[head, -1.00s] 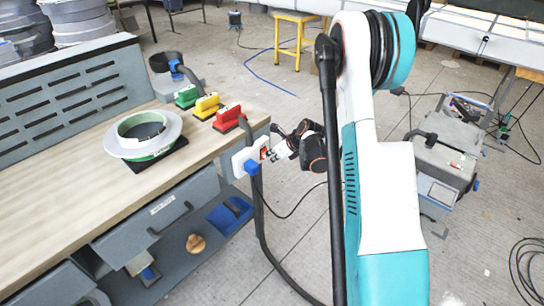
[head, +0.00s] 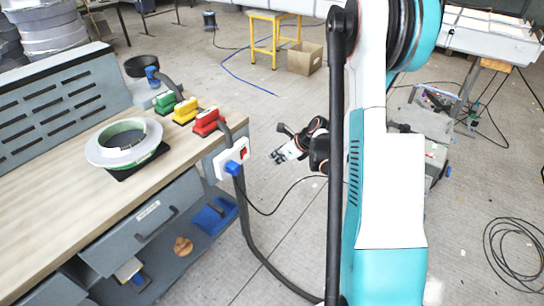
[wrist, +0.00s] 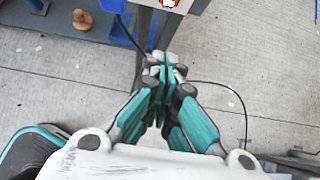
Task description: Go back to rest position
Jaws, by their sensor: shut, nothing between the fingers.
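My gripper (head: 281,157) is beside the right end of the workbench, over the concrete floor and apart from the bench. In the wrist view my gripper (wrist: 166,66) has its teal fingers closed together with nothing between them. A white power strip (head: 232,158) with a red switch and a blue plug is fixed to the bench's end, left of my gripper. In the wrist view its edge (wrist: 169,3) shows at the top, beyond the fingertips. My arm stands upright on the right of the head view.
The workbench (head: 50,215) carries a white and green ring mould (head: 124,143) and green, yellow and red plugs (head: 208,121). A yellow stool (head: 274,38) and a cardboard box (head: 304,58) stand behind. Black cables (head: 258,250) hang to the floor. Grey toolboxes (head: 425,115) stand at right.

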